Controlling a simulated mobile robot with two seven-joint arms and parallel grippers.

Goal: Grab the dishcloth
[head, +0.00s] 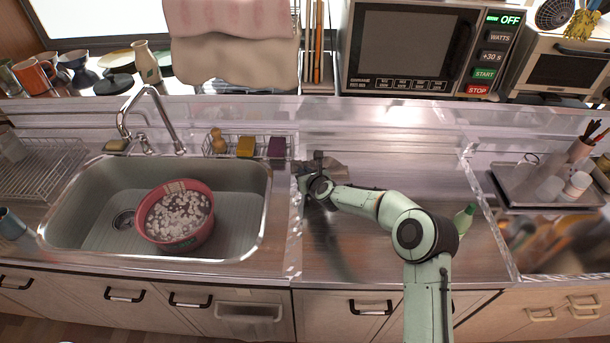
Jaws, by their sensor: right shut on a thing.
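My right gripper (303,176) is at the counter just right of the sink, below the wire rack. It is shut on a crumpled grey-brown cloth, the dishcloth (332,168), which shows just behind and to the right of the gripper. The gripper and wrist hide part of the cloth, and the fingertips are small and hard to make out. My right arm reaches in from the lower right across the counter. My left gripper is not in view.
A red tub (178,216) with foamy contents stands in the sink (95,215). A wire rack (232,150) holds sponges. A microwave (425,48) stands behind; a tray (510,185) with cups is at right. Two cloths hang above the rack. The counter (385,265) in front is largely clear.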

